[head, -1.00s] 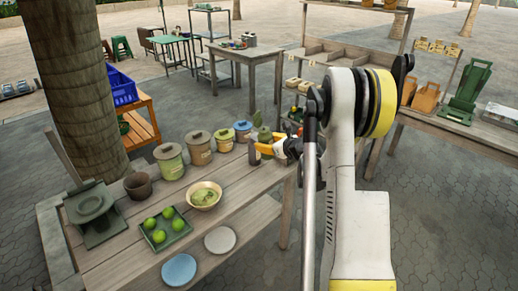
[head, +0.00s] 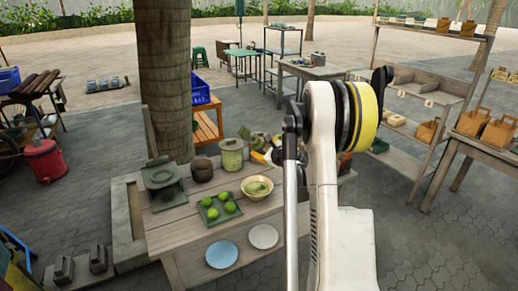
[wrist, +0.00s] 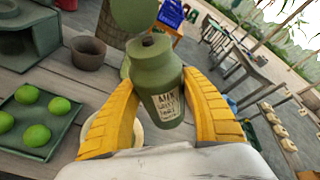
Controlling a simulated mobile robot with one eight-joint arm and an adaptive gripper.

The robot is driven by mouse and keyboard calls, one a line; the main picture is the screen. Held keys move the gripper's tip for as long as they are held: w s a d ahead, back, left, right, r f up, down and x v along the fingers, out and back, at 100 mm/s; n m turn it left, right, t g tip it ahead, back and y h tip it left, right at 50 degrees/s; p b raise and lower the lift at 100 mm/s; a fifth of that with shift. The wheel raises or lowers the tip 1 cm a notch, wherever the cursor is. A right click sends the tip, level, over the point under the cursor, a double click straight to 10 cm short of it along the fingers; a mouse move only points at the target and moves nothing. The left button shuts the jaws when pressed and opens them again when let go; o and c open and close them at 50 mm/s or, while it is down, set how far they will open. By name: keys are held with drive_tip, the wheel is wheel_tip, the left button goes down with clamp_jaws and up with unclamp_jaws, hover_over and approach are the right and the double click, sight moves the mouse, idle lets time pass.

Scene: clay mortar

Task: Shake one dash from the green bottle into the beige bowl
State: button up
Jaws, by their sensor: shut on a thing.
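My gripper (wrist: 160,88) has its yellow fingers shut on the green bottle (wrist: 152,75), which has a pale label and a dark top. In the wrist view the bottle stands between the fingers, its top away from the palm. In the head view my gripper (head: 261,157) is behind and above the beige bowl (head: 257,194), partly hidden by my arm. The bowl holds something greenish and stands on the wooden table (head: 187,240). In the wrist view the bowl is mostly hidden behind the left finger and the bottle.
A green canister (head: 231,155), a brown pot (head: 202,170) and a dark green stand (head: 163,183) are along the table's back. A tray with green fruits (head: 208,201) is left of the bowl. A blue plate (head: 222,254) and a white plate (head: 263,237) lie in front.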

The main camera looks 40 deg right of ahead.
drive_tip(key=f+n+b, duration=0.1)
drive_tip(key=d+f+h+b, duration=0.1)
drive_tip(key=f, duration=0.1)
drive_tip(key=d+f+n+b, duration=0.1)
drive_tip(key=f, duration=0.1)
drive_tip(key=shift+f+n+t+h+b, duration=0.15)
drive_tip(key=shift+n+t+h+b, duration=0.15)
drive_tip(key=shift+b, duration=0.05)
drive_tip(key=shift+d+f+n+b, duration=0.2)
drive_tip(key=shift+f+n+b, duration=0.1)
drive_tip(key=shift+n, duration=0.1)
drive_tip(key=d+n+h+b, duration=0.1)
drive_tip(key=n, duration=0.1)
drive_tip(key=d+f+n+t, duration=0.1)
drive_tip(key=shift+s+f+n+t+h+b, duration=0.1)
drive_tip(key=shift+n+t+h+b, duration=0.2)
drive_tip(key=shift+n+h+b, duration=0.1)
drive_tip(key=shift+d+n, duration=0.1)
drive_tip(key=shift+n, duration=0.2)
drive_tip(key=shift+r+n+t+b, duration=0.4)
drive_tip(key=shift+r+n+b, duration=0.3)
drive_tip(key=shift+n, duration=0.4)
drive_tip(key=shift+a+r+n+t, duration=0.25)
drive_tip(key=shift+r+n+t, duration=0.5)
drive_tip(key=shift+n, duration=0.65)
drive_tip(key=shift+r, duration=0.1)
drive_tip(key=shift+h, duration=0.3)
